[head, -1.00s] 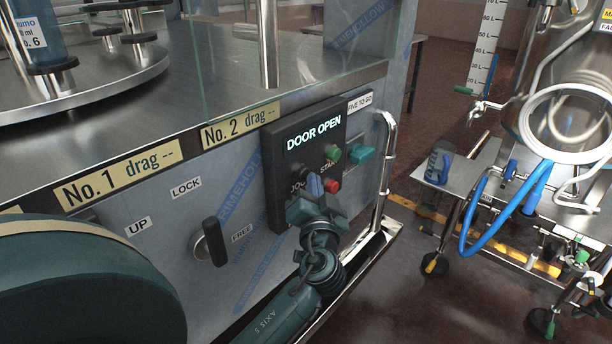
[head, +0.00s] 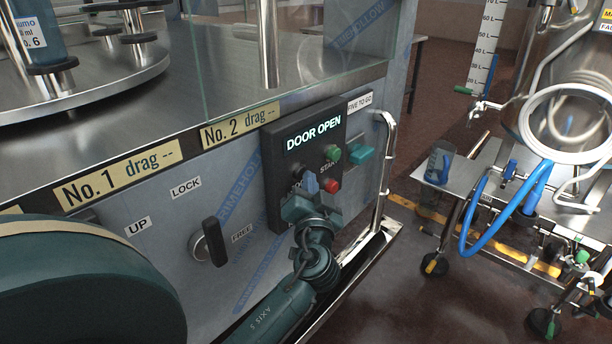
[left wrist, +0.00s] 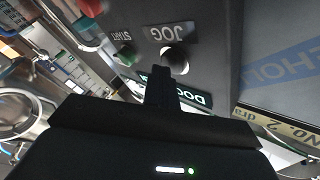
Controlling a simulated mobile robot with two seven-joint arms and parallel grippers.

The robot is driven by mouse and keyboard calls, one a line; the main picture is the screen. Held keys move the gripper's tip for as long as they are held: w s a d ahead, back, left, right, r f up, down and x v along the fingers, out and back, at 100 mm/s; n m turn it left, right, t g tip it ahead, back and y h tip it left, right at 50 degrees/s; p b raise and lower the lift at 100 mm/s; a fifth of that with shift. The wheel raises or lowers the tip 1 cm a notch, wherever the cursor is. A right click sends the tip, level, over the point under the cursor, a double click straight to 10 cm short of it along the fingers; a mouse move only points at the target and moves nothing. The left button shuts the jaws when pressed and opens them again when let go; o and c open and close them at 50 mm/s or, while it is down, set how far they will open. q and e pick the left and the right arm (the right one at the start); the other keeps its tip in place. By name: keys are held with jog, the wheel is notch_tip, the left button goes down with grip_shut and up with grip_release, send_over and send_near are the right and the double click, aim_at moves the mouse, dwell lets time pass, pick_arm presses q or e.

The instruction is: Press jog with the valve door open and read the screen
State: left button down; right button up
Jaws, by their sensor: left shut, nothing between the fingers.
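The dark control box (head: 270,185) is on the machine's front. Its screen (head: 314,133) reads "DOOR OPEN" in lit letters. The jog button (left wrist: 176,57), dark and round beside its JOG label, shows in the left wrist view; in the head view my gripper largely covers it. My left gripper (head: 310,184) is shut and empty, its tips at the jog button. In the left wrist view the tips (left wrist: 167,77) overlap the button's edge; I cannot tell whether they touch. My right gripper is not in view. I cannot make out the valve door.
A green button (head: 332,153) and a red button (head: 333,186) sit close beside the gripper. A black LOCK/FREE knob (head: 213,242) is to the left. A metal rail (head: 388,160) stands to the right. A steel cart (head: 467,175) with hoses is farther right.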

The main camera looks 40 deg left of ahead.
pick_arm(q)
jog(key=shift+a, duration=0.25)
jog(key=shift+s+d+b, duration=0.15)
jog(key=shift+d+b, duration=0.3)
jog(key=shift+d, duration=0.85)
